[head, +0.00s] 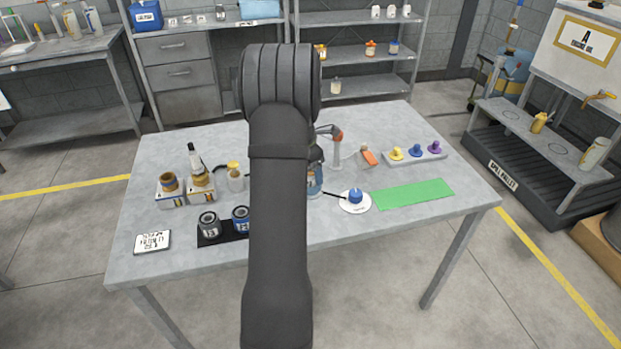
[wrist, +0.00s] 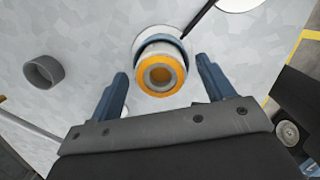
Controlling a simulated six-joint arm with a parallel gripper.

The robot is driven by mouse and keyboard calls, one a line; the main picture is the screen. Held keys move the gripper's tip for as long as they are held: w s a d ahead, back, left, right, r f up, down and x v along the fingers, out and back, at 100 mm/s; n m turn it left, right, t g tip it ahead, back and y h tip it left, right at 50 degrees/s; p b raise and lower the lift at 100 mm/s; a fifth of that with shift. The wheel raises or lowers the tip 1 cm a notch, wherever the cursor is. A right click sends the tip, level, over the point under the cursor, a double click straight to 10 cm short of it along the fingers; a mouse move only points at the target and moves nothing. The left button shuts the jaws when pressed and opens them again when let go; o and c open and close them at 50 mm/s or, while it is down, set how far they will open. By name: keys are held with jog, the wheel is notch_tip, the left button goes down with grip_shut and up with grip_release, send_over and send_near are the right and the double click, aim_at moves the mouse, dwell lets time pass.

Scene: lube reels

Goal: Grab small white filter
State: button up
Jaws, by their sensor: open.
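In the wrist view a short cylinder with an orange ring on its end, a white body and a blue band (wrist: 160,74) sits between the fingertips of my gripper (wrist: 163,70). It appears to be the small white filter. My gripper is open, its two blue fingers apart on either side of the filter with gaps showing. In the head view my dark arm hides the filter and most of the gripper.
A grey ring-like cylinder (wrist: 43,71) lies left of the gripper. On the table (head: 330,252) are labelled canisters (head: 209,226), boxes with jars (head: 170,190), a white disc with a blue knob (head: 355,200) and a green mat (head: 412,193). The table's front right is clear.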

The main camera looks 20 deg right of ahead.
jog(key=shift+d+f, duration=0.1)
jog(key=shift+f, duration=0.35)
jog(key=c, duration=1.2)
jog(key=shift+r, duration=0.1)
